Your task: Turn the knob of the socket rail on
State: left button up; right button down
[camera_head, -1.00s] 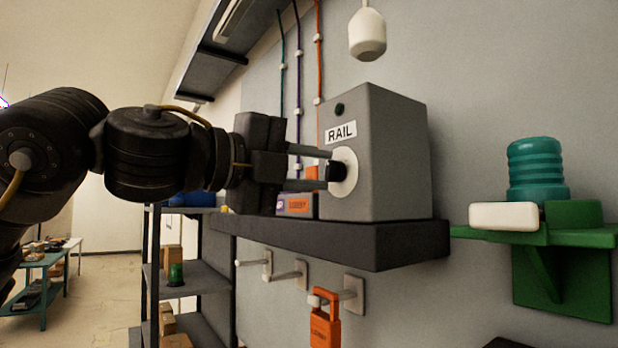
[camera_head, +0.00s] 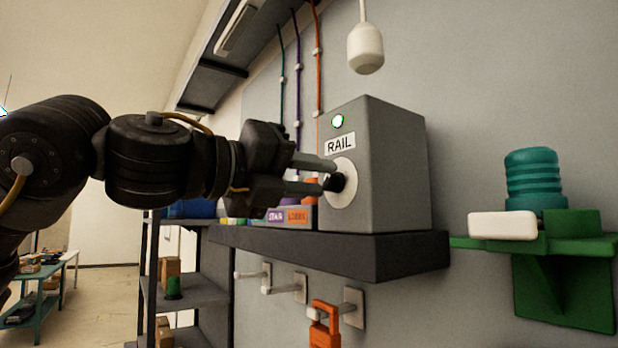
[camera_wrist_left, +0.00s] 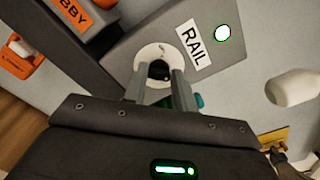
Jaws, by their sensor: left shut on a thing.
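The grey socket rail box (camera_head: 388,165) with a RAIL label (camera_head: 340,144) stands on a dark shelf. Its black knob (camera_head: 334,182) sits on a white round plate (camera_head: 345,190). A lamp (camera_head: 338,121) above the label glows green-white, and it also shows lit in the left wrist view (camera_wrist_left: 222,33). My left gripper (camera_head: 328,174) is shut on the knob, its fingers rolled at a tilt. In the left wrist view the knob (camera_wrist_left: 159,70) lies between the two fingertips (camera_wrist_left: 160,80). My right gripper is not in view.
The dark shelf (camera_head: 400,258) carries labelled boxes (camera_head: 288,215) left of the rail box. An orange padlock (camera_head: 324,328) hangs on a hook below. A white pendant (camera_head: 366,50) hangs above. A green bracket (camera_head: 565,285) with a teal beacon (camera_head: 536,180) is at right.

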pick_arm(q)
jog(key=shift+f, duration=0.1)
jog(key=o, duration=1)
jog(key=b+v, duration=0.4)
jog(key=v, duration=0.7)
jog(key=shift+d, duration=0.1)
